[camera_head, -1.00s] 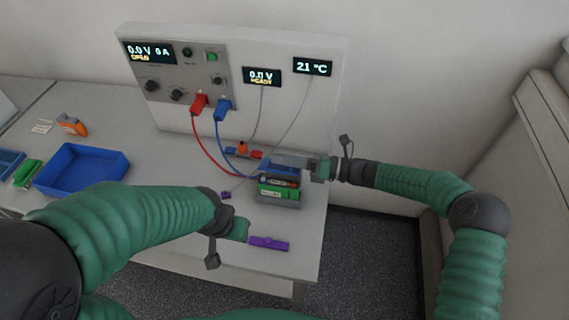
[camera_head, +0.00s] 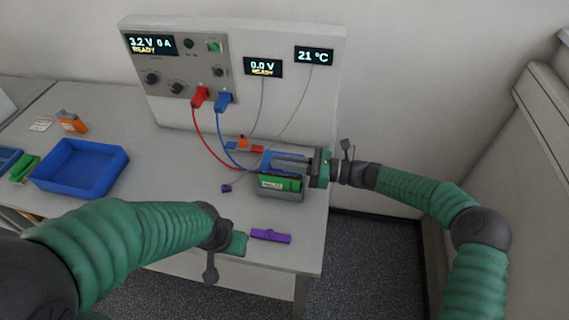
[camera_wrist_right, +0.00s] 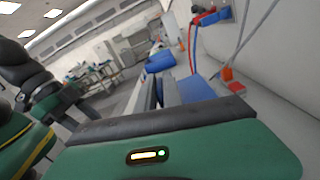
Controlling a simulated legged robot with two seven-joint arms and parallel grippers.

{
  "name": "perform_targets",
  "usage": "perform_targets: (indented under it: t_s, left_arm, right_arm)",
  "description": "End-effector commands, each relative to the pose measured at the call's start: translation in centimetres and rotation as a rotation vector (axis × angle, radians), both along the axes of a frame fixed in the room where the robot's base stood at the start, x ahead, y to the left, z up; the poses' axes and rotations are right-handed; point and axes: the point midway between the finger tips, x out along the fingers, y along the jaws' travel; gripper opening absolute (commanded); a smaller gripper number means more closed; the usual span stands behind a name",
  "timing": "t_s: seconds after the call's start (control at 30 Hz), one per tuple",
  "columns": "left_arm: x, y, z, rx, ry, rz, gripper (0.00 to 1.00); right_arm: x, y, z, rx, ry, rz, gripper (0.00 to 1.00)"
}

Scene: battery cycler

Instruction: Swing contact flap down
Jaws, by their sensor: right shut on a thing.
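A grey battery holder (camera_head: 282,194) stands near the table's right edge with a green battery (camera_head: 280,182) in it. The blue contact flap (camera_head: 268,163) lies low over the holder, partly covered by my right gripper. My right gripper (camera_head: 280,160) reaches in from the right and is shut on the flap at the holder's top. In the right wrist view its fingers (camera_wrist_right: 160,92) point away, with blue surfaces beside and beyond them. My left gripper (camera_head: 238,243) is over the table's front area; its fingers cannot be made out. The cycler's left display (camera_head: 152,44) reads 3.2 V, READY.
A purple part (camera_head: 270,236) lies right of my left gripper; a small purple piece (camera_head: 226,188) lies behind. Red (camera_head: 199,98) and blue (camera_head: 223,103) plugs trail cables toward the holder. A blue tray (camera_head: 80,190) stands left. The table's right edge is close to the holder.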

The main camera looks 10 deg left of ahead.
Motion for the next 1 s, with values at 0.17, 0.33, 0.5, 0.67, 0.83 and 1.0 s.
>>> perform_targets:
  t_s: [0.17,0.33,0.5,0.67,0.83,1.0]
  left_arm:
    - [0.0,0.0,-0.1,0.0,0.0,0.0,0.43]
    - [0.0,0.0,-0.2,0.0,0.0,0.0,0.43]
    - [0.0,0.0,-0.2,0.0,0.0,0.0,0.43]
    - [0.0,0.0,-0.1,0.0,0.0,0.0,0.43]
    - [0.0,0.0,-0.1,0.0,0.0,0.0,0.43]
    - [0.0,0.0,-0.4,0.0,0.0,0.0,0.43]
  right_arm:
    - [-0.4,0.2,-1.0,-0.013,0.005,0.009,0.0]
    - [-0.5,0.2,-1.1,-0.015,0.008,0.01,0.0]
    - [-0.4,0.1,-1.0,-0.012,0.007,0.008,0.28]
    - [-0.3,-0.1,-0.7,-0.008,0.004,0.006,0.31]
    - [-0.3,-0.2,-0.6,-0.006,0.002,0.004,0.31]
    - [-0.1,-2.0,-0.6,-0.007,0.001,0.001,0.31]
